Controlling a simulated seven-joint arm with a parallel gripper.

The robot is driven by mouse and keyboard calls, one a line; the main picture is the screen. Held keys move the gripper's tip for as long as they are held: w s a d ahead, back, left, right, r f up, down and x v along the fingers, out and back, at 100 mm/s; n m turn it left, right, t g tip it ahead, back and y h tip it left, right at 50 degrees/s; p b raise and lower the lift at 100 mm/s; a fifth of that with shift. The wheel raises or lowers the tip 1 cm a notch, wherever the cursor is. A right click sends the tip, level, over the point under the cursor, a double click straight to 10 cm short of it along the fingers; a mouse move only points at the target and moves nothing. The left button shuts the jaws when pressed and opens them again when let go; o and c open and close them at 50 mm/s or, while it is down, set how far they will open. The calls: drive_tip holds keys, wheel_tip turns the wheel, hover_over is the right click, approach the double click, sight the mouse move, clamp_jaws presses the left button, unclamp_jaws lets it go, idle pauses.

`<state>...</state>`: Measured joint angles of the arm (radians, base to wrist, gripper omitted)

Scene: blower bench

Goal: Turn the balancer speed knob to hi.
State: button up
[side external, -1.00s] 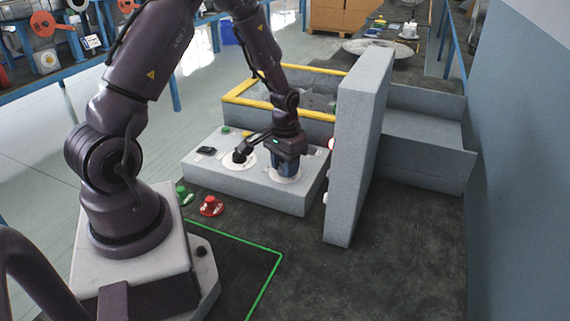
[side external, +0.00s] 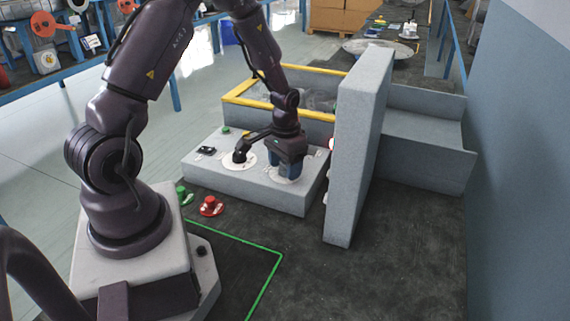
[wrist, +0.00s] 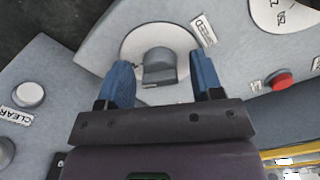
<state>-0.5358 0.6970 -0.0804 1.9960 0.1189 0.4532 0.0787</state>
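The speed knob (wrist: 158,68) is a grey block on a round white dial (wrist: 135,45) in the wrist view, with a SPEED label (wrist: 203,32) beside it. I cannot read a hi mark or tell the knob's setting. My gripper (wrist: 161,72) points down at the dial with its blue fingers open, one on each side of the knob. Gaps show between the fingers and the knob. In the side external view my gripper (side external: 285,168) stands over the right dial (side external: 284,179) of the grey control box (side external: 250,190), and its knob is hidden there.
A second white dial with a black knob (side external: 240,157) sits to the left on the box. A red button (wrist: 279,80) and a white CLEAR button (wrist: 28,95) show in the wrist view. A tall grey panel (side external: 352,150) stands close on the right.

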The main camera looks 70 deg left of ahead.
sight(284, 163)
wheel_tip(284, 163, up, 13)
idle(0.6)
drive_tip(key=s+d+r+m+t, duration=0.3)
drive_tip(key=s+d+r+t, duration=0.2)
drive_tip(key=s+d+r, duration=0.8)
drive_tip(key=d+r, duration=0.1)
drive_tip(key=d, duration=0.2)
drive_tip(key=shift+s+d+r+t, duration=0.15)
drive_tip(key=shift+d+r+t, duration=0.15)
drive_tip(key=shift+r, duration=0.05)
